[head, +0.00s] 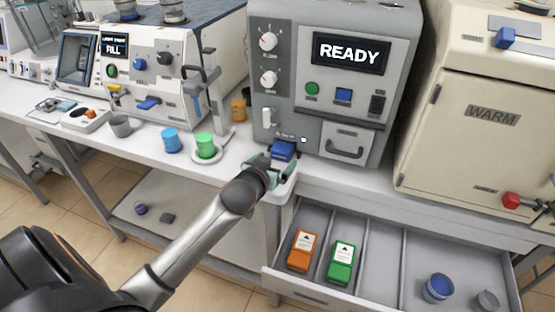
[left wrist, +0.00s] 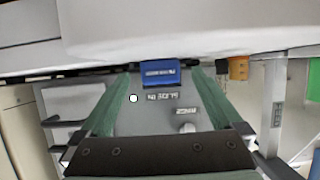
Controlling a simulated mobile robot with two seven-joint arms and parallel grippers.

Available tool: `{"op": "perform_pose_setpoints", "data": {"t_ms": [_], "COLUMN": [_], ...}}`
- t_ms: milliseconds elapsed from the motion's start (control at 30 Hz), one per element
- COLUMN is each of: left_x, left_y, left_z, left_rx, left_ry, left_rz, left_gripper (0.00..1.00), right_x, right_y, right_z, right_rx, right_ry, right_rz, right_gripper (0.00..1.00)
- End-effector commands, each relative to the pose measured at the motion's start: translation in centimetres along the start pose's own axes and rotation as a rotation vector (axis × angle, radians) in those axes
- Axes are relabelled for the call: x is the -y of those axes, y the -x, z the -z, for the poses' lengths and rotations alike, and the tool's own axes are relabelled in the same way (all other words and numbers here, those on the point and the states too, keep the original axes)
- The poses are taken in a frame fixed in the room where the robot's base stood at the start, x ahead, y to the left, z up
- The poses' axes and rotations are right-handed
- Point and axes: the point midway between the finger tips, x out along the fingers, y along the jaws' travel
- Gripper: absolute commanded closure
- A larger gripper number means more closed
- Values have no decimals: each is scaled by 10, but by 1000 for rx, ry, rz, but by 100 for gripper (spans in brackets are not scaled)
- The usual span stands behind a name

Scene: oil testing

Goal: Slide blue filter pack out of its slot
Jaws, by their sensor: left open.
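The blue filter pack (head: 284,150) sticks out at the lower front of the grey machine (head: 262,95) whose display reads READY. Its far end is hidden, so I cannot tell how deep it sits in the slot. My left gripper (head: 275,163) is just in front of the pack, low over the counter edge. In the left wrist view the pack (left wrist: 160,75) shows upside down between the tips of the two green fingers of my left gripper (left wrist: 160,80). The fingers are spread, with a gap on each side of the pack. My right gripper is not in view.
Below right, an open drawer (head: 383,270) holds an orange pack (head: 303,251), a green pack (head: 342,263) and a blue round container (head: 438,288). A green cup (head: 206,146) and a blue cup (head: 172,140) stand left of my gripper. A cream WARM cabinet (head: 480,130) stands right.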

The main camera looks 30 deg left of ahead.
Motion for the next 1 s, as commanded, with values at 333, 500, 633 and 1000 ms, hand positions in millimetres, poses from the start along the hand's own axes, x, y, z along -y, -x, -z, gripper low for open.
{"op": "perform_pose_setpoints", "data": {"t_ms": [333,500,633,1000], "left_x": [0,0,0,0], "left_y": [-23,-23,-23,-23], "left_z": [0,0,0,0], "left_rx": [0,0,0,1], "left_ry": [0,0,0,0], "left_rz": [0,0,0,0], "left_gripper": [0,0,5,46], "right_x": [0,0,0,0], "right_y": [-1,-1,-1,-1], "right_z": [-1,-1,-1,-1], "right_rx": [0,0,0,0], "right_ry": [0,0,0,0], "right_rz": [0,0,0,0], "right_gripper": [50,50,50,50]}}
